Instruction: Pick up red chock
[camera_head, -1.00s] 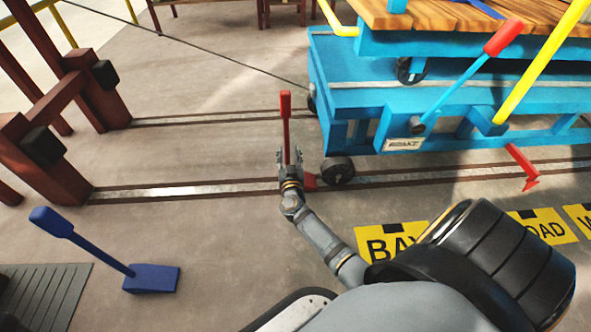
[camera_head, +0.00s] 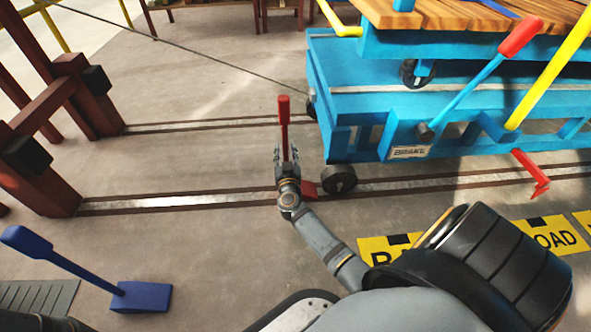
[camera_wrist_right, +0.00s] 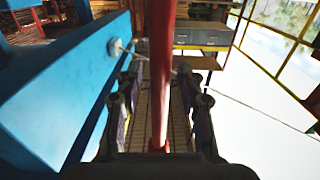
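The red chock (camera_head: 309,189) has its wedge on the floor by the front wheel of the blue cart, at the rail. Its red handle (camera_head: 284,108) stands upright, and its top rises above my right gripper (camera_head: 286,160). In the right wrist view the red handle (camera_wrist_right: 161,75) runs between the two fingers of my right gripper (camera_wrist_right: 160,100). Gaps show on both sides of the handle, so the fingers look open around it. Part of the wedge is hidden behind my right wrist. My left gripper is not in view.
The blue cart (camera_head: 420,100) with a brake lever (camera_head: 480,80) stands right of the handle. A blue chock (camera_head: 141,296) lies at lower left. Dark red posts (camera_head: 40,185) stand at left. The floor between the posts and my right gripper is clear apart from the rails.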

